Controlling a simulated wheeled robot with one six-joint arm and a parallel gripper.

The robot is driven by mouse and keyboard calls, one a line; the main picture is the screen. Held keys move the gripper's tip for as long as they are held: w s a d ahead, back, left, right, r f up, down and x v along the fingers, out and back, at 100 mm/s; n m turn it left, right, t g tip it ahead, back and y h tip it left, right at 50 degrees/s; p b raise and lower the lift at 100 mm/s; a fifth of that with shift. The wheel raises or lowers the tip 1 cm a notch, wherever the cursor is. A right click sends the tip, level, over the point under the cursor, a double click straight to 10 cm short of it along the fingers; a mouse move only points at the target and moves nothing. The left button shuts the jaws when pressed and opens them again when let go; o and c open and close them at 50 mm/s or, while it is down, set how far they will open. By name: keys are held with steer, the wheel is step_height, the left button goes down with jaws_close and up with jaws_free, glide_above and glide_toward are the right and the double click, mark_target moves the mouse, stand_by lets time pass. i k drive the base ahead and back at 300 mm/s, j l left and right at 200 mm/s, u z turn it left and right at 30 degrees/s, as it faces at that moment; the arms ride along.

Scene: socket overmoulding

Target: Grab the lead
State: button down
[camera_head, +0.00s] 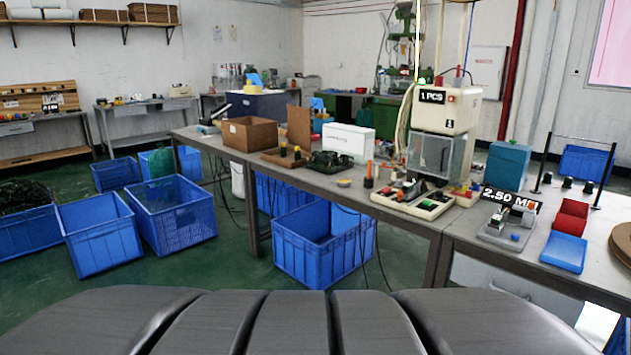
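I cannot single out one lead for certain. A dark green tangled bundle (333,161), which may be leads, lies on the grey workbench (385,213) in front of a white box. A larger dark tangled heap (22,196) fills a blue crate on the floor at the far left. A cream machine (447,111) with a "1 PCS" sign and a clear guard stands on the bench, with a low cream fixture (412,200) in front of it. My gripper is not in view.
Blue crates (325,243) stand on the green floor under and left of the bench. A brown carton (249,134) and a white box (348,142) are on the bench. At right are a small grey device (507,232), a red bin (570,217) and a blue tray (563,252).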

mark_target(496, 220)
steer(key=z, duration=1.25)
